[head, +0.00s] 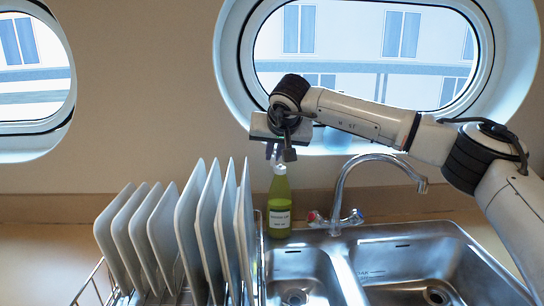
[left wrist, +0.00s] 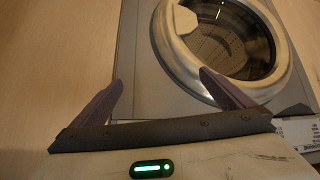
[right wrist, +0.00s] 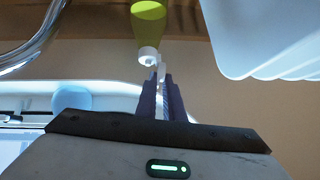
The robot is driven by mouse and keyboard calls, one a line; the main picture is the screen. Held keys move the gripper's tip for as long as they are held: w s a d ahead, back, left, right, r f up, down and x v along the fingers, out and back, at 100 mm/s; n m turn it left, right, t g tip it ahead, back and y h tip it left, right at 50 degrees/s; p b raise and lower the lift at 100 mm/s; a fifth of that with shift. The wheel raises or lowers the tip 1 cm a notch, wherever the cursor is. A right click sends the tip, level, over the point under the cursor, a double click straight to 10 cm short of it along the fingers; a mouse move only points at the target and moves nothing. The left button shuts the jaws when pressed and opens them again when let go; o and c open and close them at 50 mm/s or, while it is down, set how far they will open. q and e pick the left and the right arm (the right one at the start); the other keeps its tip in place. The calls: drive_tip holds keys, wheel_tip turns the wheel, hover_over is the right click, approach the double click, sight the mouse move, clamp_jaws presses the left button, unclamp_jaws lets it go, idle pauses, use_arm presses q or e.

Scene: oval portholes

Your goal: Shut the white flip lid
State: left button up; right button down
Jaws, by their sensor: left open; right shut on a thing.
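The green bottle (head: 279,208) stands upright behind the sink's left bowl, beside the dish rack. Its white cap (head: 280,170) is just below my right gripper (head: 281,155). In the right wrist view, the bottle (right wrist: 148,18) hangs into the top of the picture with its white cap (right wrist: 148,54) towards the fingers. A thin white piece, the flip lid (right wrist: 161,72), stands off the cap, between the tips of my right gripper (right wrist: 161,80), whose fingers are close together on it. My left gripper (left wrist: 160,88) is open and empty, and shows only in the left wrist view.
A rack of upright white plates (head: 205,225) stands close left of the bottle. The faucet (head: 345,195) and metal sink (head: 430,265) are to the right. A porthole (head: 380,55) is behind my right arm. A front-loading washing machine (left wrist: 140,60) faces my left gripper.

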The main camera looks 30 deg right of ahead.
drive_tip(key=c, duration=1.8)
unclamp_jaws()
drive_tip(key=shift+c, duration=0.2)
drive_tip(key=b+v, duration=0.1)
drive_tip(key=v, duration=0.9)
drive_tip(key=shift+b, duration=0.35)
drive_tip(key=shift+s+r, duration=0.1)
drive_tip(key=shift+s, duration=0.05)
